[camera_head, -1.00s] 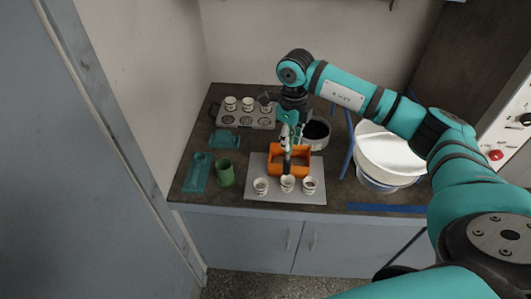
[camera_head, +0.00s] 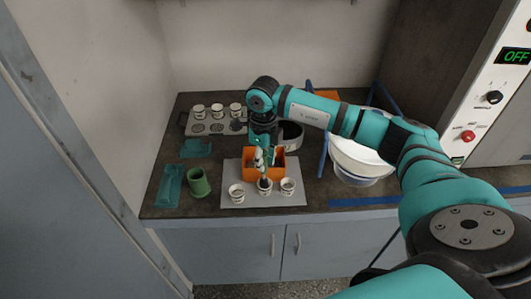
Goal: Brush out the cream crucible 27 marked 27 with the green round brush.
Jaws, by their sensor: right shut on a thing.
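Three cream crucibles stand in a row at the front of a grey mat (camera_head: 292,200): a left one (camera_head: 236,194), a middle one (camera_head: 265,190) and a right one (camera_head: 288,187). Their marks are too small to read, so I cannot tell which is 27. My right gripper (camera_head: 261,152) points down over the orange holder, shut on a slim upright brush (camera_head: 264,174). The brush's dark lower end is at the mouth of the middle crucible; how deep it sits is unclear. The brush's green colour is hard to make out. My left gripper is out of view.
An orange holder (camera_head: 279,167) stands just behind the crucibles. A rack (camera_head: 185,125) with more crucibles is at the back left. A green cup (camera_head: 198,183) and teal trays (camera_head: 170,188) are left. A dark-mouthed pot (camera_head: 291,136) and a white bowl (camera_head: 350,165) are right.

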